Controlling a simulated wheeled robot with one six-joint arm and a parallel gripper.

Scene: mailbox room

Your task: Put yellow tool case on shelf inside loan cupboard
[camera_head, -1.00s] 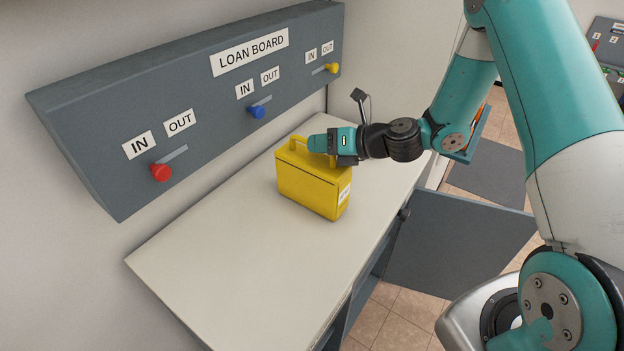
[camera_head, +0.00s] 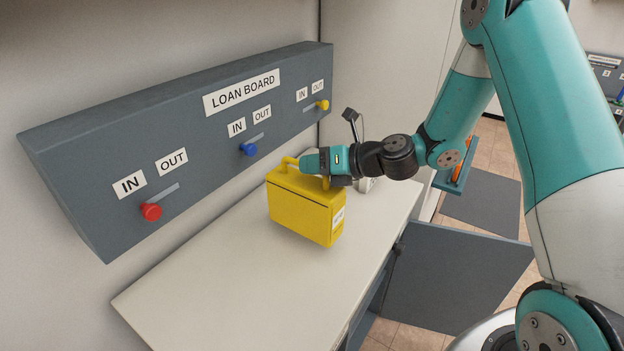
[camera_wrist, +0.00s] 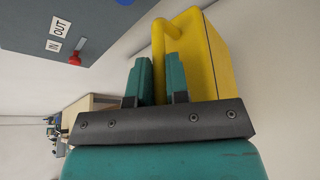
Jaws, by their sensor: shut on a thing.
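The yellow tool case (camera_head: 304,212) is upright, with a handle on top and a white label on its right end. In the head view it is over the white countertop (camera_head: 225,285), seemingly a little above it. My gripper (camera_head: 312,164) is shut on the case's handle. In the wrist view my gripper's fingers (camera_wrist: 160,80) are at the yellow handle, with the case (camera_wrist: 200,50) beyond. A grey cupboard door (camera_head: 455,275) stands open below the counter's right edge. The cupboard's inside and shelf are hidden.
The loan board (camera_head: 180,130) is on the wall behind the counter, with red (camera_head: 151,211), blue (camera_head: 249,149) and yellow (camera_head: 322,104) sliders. A small white object (camera_head: 366,185) stands on the counter behind my wrist. The front of the counter is clear.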

